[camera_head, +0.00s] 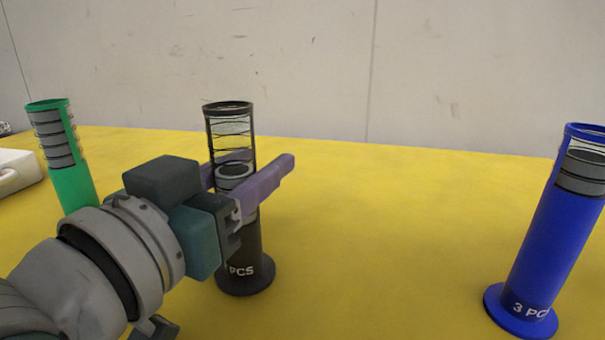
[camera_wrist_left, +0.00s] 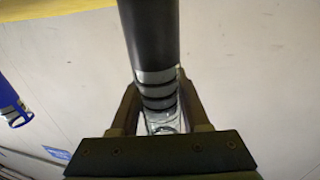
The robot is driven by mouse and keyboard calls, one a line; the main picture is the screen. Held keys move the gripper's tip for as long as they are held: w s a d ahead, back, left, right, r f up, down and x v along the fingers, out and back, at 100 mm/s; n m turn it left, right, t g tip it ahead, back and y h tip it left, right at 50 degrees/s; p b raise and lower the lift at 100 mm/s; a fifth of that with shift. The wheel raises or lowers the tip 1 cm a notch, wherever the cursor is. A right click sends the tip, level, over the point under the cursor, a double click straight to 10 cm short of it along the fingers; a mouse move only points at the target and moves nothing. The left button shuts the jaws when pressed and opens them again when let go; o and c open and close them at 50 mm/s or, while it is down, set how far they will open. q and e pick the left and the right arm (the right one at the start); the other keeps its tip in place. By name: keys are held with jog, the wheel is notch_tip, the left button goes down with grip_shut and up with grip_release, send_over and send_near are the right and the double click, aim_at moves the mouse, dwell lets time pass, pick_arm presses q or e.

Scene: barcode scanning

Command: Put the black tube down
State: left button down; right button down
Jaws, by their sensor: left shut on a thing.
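The black tube (camera_head: 242,245) stands upright over the yellow table in the head view, left of centre. It has a clear window with grey and black discs inside and "PCS" lettering near its round base. My left gripper (camera_head: 262,166) is shut around its upper part, with purple fingers on either side. In the left wrist view the tube (camera_wrist_left: 152,42) runs between the two fingers (camera_wrist_left: 160,105). The base is at or very near the table; I cannot tell whether it touches. My right gripper is not in view.
A green tube (camera_head: 73,188) stands at the left, partly behind my left arm. A blue tube (camera_head: 545,235) marked "3 PC" stands at the right. A white object (camera_head: 14,172) lies at the left edge. The yellow table (camera_head: 390,240) is clear between the black and blue tubes.

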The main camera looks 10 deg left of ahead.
pick_arm(q)
jog(key=shift+r, duration=0.15)
jog(key=shift+c, duration=1.9)
grip_release()
jog(key=shift+f, duration=0.2)
jog(key=shift+r, duration=0.1)
jog(key=p+v, duration=0.1)
jog(key=v, duration=1.1)
